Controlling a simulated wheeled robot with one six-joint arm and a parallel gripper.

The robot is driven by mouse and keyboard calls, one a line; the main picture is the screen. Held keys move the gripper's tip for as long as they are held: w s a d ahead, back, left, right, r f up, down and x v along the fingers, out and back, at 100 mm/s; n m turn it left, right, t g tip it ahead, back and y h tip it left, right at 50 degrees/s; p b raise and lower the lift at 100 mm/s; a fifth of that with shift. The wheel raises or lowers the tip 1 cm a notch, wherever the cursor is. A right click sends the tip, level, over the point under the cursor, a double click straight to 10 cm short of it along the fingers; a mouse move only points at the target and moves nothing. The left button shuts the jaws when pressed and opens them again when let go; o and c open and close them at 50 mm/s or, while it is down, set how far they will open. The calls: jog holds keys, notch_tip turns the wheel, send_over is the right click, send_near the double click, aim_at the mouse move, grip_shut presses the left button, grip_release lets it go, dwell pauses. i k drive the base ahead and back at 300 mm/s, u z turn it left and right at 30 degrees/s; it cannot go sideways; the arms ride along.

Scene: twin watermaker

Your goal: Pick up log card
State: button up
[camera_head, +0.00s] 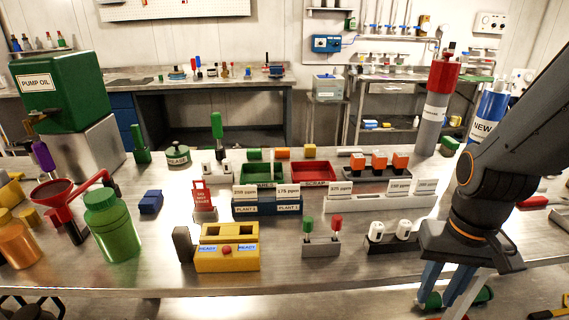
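Several small white cards with printed ppm values stand upright on the bench; which one is the log card I cannot tell. Two of them, a left card (245,191) and a right card (288,190), stand at the blue rack (268,210) marked PLANT 2 and PLANT 1. More cards, among them one middle card (340,188) and one right card (399,186), stand along the long pale holder (365,204). My gripper (442,297) points down at the lower right, by the bench's front edge, apart from the cards.
A yellow READY box (227,262), a grey stand (321,246) with green and red pieces and a black holder (392,240) with white cylinders line the front. A red DO NOT sign (201,197) stands at left. Tall cylinders (436,105) stand behind my arm.

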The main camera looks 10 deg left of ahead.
aim_at(241, 193)
jog(key=u, duration=1.3)
jog(key=k, duration=0.5)
jog(key=u, duration=1.4)
jog(key=i, duration=1.15)
jog(key=z, duration=2.15)
